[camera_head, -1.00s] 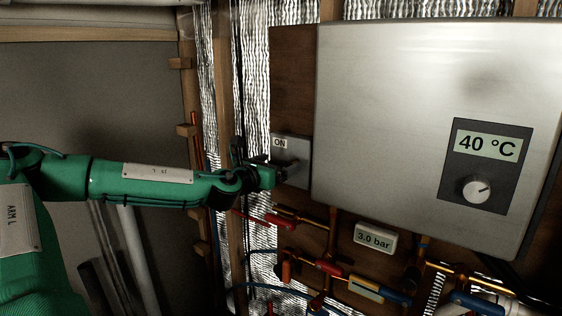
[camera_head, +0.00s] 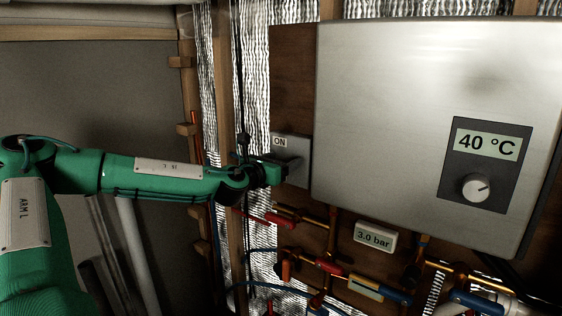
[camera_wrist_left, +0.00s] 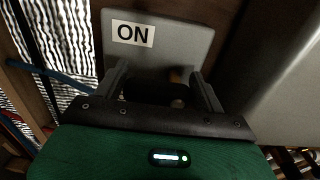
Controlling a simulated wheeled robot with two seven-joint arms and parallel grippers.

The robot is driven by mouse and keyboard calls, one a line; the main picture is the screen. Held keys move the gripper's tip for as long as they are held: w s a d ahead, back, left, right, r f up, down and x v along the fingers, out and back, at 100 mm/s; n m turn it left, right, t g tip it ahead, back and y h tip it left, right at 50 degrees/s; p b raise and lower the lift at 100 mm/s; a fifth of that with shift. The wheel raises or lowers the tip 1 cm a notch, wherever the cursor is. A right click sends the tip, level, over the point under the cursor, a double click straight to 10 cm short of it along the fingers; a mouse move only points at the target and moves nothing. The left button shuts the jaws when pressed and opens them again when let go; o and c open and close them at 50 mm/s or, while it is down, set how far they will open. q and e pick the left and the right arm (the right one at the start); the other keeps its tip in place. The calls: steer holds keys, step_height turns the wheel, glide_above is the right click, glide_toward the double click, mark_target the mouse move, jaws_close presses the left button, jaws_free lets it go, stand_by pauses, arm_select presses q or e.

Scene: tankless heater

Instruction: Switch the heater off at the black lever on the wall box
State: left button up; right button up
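The grey wall box (camera_head: 301,149) with an "ON" label is fixed to the brown board left of the heater. My left gripper (camera_head: 288,171) is at the front of this box, below the label. In the left wrist view the box (camera_wrist_left: 188,42) fills the top middle, and the two fingers of my left gripper (camera_wrist_left: 162,88) stand apart, pointing at it. A dark shape that looks like the black lever (camera_wrist_left: 155,92) lies between the fingers; contact cannot be made out. In the head view the gripper hides the lever. My right gripper is not in view.
The large silver heater (camera_head: 400,120) with a "40 °C" panel (camera_head: 486,165) and knob stands just right of the box. Pipes, valves and a "3.0 bar" gauge (camera_head: 375,238) lie below. A wooden stud (camera_head: 229,100) and foil wall are at the left.

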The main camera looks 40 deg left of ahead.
arm_select(q)
steer(key=c, duration=0.4)
